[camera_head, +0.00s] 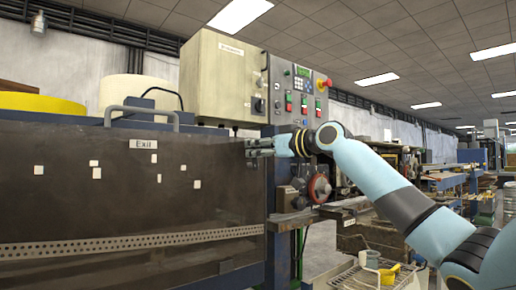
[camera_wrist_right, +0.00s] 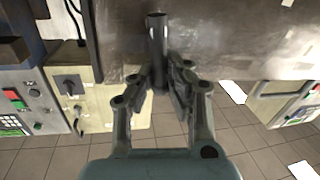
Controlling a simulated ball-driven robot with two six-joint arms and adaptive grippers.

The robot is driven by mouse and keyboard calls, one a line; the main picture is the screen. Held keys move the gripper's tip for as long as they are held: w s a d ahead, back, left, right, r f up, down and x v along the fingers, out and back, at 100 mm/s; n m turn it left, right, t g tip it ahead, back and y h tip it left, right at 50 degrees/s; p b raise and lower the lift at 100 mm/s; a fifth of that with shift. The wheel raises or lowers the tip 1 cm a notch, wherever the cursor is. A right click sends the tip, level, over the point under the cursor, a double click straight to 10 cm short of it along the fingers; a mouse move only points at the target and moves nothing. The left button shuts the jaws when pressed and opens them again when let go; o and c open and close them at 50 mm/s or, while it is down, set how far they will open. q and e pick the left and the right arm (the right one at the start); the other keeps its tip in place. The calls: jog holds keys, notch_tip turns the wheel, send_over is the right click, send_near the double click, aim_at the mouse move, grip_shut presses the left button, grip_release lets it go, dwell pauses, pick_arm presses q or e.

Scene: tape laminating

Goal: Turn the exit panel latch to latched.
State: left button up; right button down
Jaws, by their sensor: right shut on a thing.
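The exit panel (camera_head: 200,213) is a large dark, see-through panel at the left of the head view, with an "Exit" label (camera_head: 143,144) near its top. My right gripper (camera_head: 252,148) is at the panel's upper right edge and covers the latch there. In the right wrist view the latch (camera_wrist_right: 157,32) shows as a dark, round bar in front of the panel (camera_wrist_right: 230,35). My right gripper (camera_wrist_right: 161,82) is shut on the bar's near end, with a finger on each side. I cannot tell whether the latch is latched. My left gripper is not in view.
A cream control box (camera_head: 222,80) and a button panel (camera_head: 299,92) stand above my right gripper. A wire basket (camera_head: 362,277) stands low at the right.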

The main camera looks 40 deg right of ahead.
aim_at(235, 168)
jog(key=a+n, duration=0.1)
jog(key=n, duration=0.1)
jog(key=n+p, duration=0.1)
jog(key=n, duration=0.1)
jog(key=shift+s+a+f+g+h, duration=0.1)
jog(key=shift+a+f+g+h, duration=0.05)
jog(key=shift+a+g+h, duration=0.2)
jog(key=n, duration=0.1)
jog(key=a+f+n+p, duration=0.1)
jog(key=n, duration=0.1)
jog(key=shift+a+g+h, duration=0.15)
jog(key=shift+g+h, duration=0.1)
jog(key=shift+h, duration=0.1)
jog(key=n, duration=0.1)
jog(key=f+n+p, duration=0.1)
jog(key=shift+a+n+h, duration=0.3)
jog(key=shift+a+n, duration=0.05)
jog(key=shift+n, duration=0.05)
jog(key=n, duration=0.1)
jog(key=f+n, duration=0.1)
jog(key=shift+s+a+f+n+h+p, duration=0.1)
jog(key=shift+a+n+h+p, duration=0.1)
jog(key=shift+n+h+p, duration=0.15)
jog(key=shift+f+n+h, duration=0.35)
jog(key=shift+f+n, duration=0.1)
jog(key=shift+n, duration=0.3)
jog(key=shift+f, duration=0.1)
jog(key=c, duration=1.3)
grip_release()
